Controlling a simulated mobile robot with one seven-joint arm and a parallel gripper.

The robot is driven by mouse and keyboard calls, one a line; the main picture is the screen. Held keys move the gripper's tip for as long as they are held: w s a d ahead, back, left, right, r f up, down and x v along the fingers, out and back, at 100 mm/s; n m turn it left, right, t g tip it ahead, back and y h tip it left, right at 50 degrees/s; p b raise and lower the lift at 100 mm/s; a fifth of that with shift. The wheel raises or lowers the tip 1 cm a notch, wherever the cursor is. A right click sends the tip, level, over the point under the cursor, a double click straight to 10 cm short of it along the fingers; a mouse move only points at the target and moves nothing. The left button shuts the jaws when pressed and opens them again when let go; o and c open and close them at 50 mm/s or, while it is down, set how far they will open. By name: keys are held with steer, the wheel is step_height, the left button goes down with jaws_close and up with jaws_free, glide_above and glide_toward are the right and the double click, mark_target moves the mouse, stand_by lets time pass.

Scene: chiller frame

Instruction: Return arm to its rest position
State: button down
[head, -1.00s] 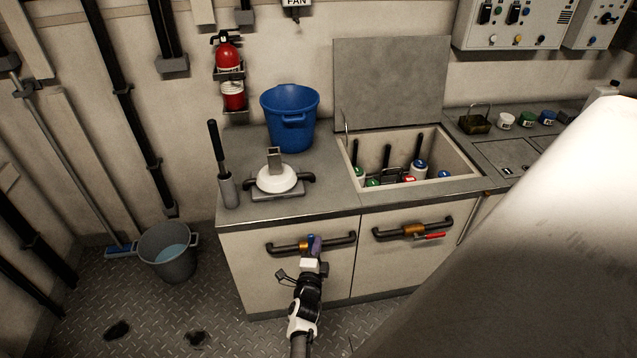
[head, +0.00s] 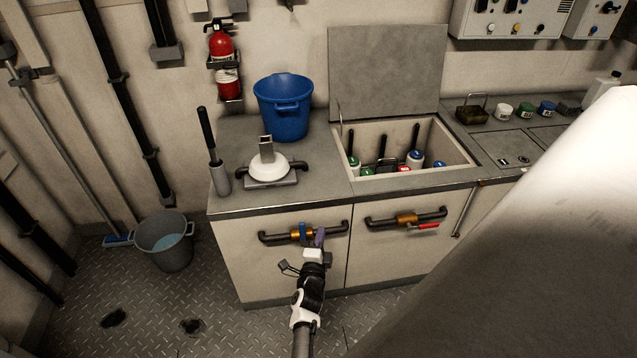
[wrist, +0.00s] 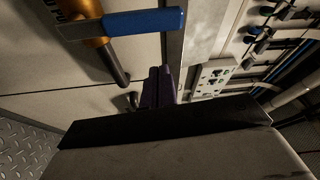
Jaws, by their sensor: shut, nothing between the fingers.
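My gripper (head: 319,237) has purple fingers, which are closed together with nothing between them. In the head view it is in front of the left cabinet door, just right of the blue lever (head: 302,231) of a brass valve on a dark pipe. In the wrist view the closed fingers (wrist: 158,87) are apart from the blue lever (wrist: 150,21) in the picture, though depth is hard to judge. A second brass valve (head: 406,219) with a red lever (head: 424,226) is on the right door. My arm stretches forward from the bottom of the head view.
The counter holds a blue bucket (head: 284,110), a white round lid (head: 268,167) and an open chiller well with its lid (head: 387,70) raised. Inside are several coloured-top containers. A grey bucket (head: 166,243) stands on the floor at left.

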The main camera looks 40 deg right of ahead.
steer(key=p+v, duration=0.1)
steer(key=v, duration=0.7)
steer(key=shift+s+a+r, duration=0.2)
steer(key=shift+r, duration=0.05)
